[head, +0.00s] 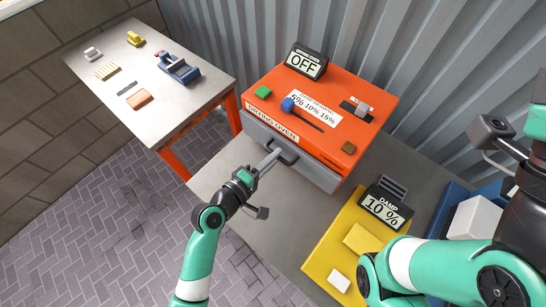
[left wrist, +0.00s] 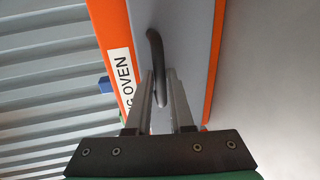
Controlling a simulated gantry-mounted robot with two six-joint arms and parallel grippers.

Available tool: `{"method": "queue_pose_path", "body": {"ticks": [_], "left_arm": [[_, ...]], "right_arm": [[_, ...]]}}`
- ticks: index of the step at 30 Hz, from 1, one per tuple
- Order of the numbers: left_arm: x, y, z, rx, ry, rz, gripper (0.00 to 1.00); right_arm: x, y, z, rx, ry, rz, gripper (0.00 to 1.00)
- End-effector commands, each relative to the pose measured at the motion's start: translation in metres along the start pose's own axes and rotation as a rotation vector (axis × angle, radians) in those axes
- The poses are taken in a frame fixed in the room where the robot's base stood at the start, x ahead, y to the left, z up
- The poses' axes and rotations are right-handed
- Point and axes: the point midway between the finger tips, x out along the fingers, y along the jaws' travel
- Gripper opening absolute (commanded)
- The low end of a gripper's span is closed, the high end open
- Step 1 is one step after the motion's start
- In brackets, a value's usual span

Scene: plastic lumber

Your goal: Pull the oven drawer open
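The orange drying oven (head: 318,108) stands on a grey table. Its grey drawer front (head: 310,168) runs along the near side and looks flush or nearly so. The dark bar handle (head: 287,152) sticks out from the drawer front; it also shows in the left wrist view (left wrist: 154,52). My left gripper (head: 269,160) is at the handle. In the left wrist view its fingers (left wrist: 160,88) stand on either side of the bar with little gap, so it looks shut on it.
A blue slider (head: 288,104) and an OFF display (head: 305,62) are on the oven. A yellow tray (head: 325,242) and a DAMP 10% display (head: 386,206) stand to the right. A blue bin (head: 453,199) is further right. A side table (head: 190,103) with small items stands left.

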Motion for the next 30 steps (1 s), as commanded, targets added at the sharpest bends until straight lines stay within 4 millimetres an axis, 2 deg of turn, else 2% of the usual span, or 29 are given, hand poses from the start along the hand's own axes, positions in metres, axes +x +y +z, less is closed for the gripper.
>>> {"method": "queue_pose_path", "body": {"ticks": [1, 3, 30], "left_arm": [[-0.0001, -0.0001, 0.0000, 0.000, 0.000, 0.000, 0.09], [-0.0001, -0.0001, 0.0000, 0.000, 0.000, 0.000, 0.00], [-0.0002, -0.0001, 0.0000, 0.000, 0.000, 0.000, 0.00]], "right_arm": [[0.0000, 0.0000, 0.0000, 0.000, 0.000, 0.000, 0.00], [0.0000, 0.0000, 0.0000, 0.000, 0.000, 0.000, 0.00], [0.0000, 0.0000, 0.0000, 0.000, 0.000, 0.000, 0.00]]}}
